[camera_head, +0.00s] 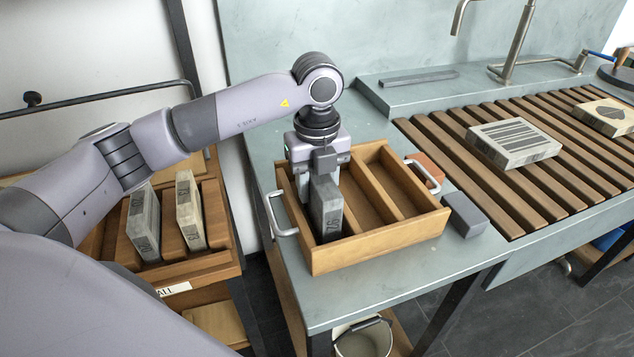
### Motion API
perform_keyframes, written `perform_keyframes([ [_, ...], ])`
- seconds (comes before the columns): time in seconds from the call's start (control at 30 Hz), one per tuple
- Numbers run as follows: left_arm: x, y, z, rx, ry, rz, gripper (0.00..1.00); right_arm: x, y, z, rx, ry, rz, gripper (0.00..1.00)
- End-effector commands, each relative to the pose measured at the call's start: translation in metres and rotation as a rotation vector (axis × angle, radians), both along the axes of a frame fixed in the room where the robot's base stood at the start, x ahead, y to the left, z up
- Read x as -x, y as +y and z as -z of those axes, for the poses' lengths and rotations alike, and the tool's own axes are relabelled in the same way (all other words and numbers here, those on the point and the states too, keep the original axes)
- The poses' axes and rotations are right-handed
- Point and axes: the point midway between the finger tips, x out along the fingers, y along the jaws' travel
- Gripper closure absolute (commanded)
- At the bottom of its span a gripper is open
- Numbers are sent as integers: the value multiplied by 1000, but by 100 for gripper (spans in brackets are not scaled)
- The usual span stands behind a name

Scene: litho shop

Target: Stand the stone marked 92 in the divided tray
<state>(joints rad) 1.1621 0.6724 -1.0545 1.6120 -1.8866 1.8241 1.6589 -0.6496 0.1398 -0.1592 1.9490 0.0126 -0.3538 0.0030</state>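The wooden divided tray (385,246) sits on the grey-green counter, with metal handles at its sides and dividers making long compartments. My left gripper (322,176) points down over its left part and is shut on a grey stone (327,212). The stone is upright, with its lower part inside the left compartment near the front wall. The dark mark on its face is small and could be 92 upside down; I cannot read it surely. Whether its base touches the tray floor is hidden. The other compartments look empty. My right gripper is out of view.
A wooden rack (190,258) at left holds two upright stones, a grey one (146,222) and a paler one (189,210). A grey block (465,214) lies right of the tray. Slatted boards (510,165) carry a striped stone (512,143). A bucket (362,340) stands below.

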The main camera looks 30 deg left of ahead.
Motion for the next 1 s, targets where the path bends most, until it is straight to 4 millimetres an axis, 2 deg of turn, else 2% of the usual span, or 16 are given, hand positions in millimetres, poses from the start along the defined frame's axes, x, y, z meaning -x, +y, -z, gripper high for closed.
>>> perform_keyframes([
  [0.47,-1,0,5,2,-7,0,100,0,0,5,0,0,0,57],
  [0.5,-1,0,4,3,-8,0,45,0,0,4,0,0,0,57],
  [0.57,-1,0,4,2,-7,0,29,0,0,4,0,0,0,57],
  [0.9,1,0,10,-2,5,0,29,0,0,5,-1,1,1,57],
  [1.0,0,0,1,-1,3,0,29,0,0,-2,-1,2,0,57],
])
